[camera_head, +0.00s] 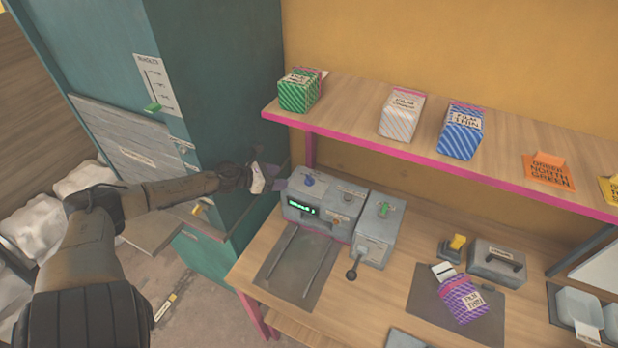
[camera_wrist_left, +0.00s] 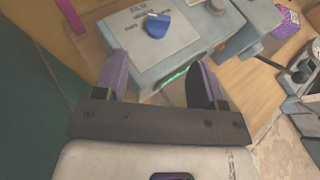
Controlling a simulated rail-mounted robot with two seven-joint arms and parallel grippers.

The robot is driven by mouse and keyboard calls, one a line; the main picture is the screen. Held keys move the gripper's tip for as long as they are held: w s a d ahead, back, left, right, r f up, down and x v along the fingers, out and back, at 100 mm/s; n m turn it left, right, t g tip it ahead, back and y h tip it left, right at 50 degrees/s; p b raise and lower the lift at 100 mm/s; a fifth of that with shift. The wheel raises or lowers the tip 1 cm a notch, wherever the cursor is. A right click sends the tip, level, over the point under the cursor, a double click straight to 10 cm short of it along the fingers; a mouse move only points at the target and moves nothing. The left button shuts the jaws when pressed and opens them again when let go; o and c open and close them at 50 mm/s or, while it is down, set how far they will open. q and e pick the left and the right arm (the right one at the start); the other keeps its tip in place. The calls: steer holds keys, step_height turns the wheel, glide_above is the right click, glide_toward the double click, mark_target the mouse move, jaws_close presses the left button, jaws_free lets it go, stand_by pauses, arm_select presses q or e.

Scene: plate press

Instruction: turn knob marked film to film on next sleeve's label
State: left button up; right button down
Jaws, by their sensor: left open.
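The blue knob (camera_head: 308,181) sits on top of the grey press unit (camera_head: 322,211) at its left end. In the left wrist view the knob (camera_wrist_left: 157,24) is beside printed FILM lettering; its small position marks are too blurred to read surely. My left gripper (camera_head: 272,178) is just left of the knob, apart from it. In the left wrist view my left gripper (camera_wrist_left: 158,72) is open and empty, fingers spread before the unit. A purple striped sleeve (camera_head: 461,300) lies on the dark mat; its label appears to read FILM THIN. My right gripper is out of view.
A grey unit with a green switch (camera_head: 384,209) and a black-knobbed lever (camera_head: 352,273) adjoins on the right. The pink-edged shelf (camera_head: 350,95) above holds green, pale and blue striped packs and orange cards. A teal cabinet (camera_head: 225,90) stands close on the left.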

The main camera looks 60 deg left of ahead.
mark_target(308, 177)
arm_select(q)
steer(key=x, duration=0.4)
steer(key=shift+b, duration=0.4)
steer(key=shift+x, duration=4.1)
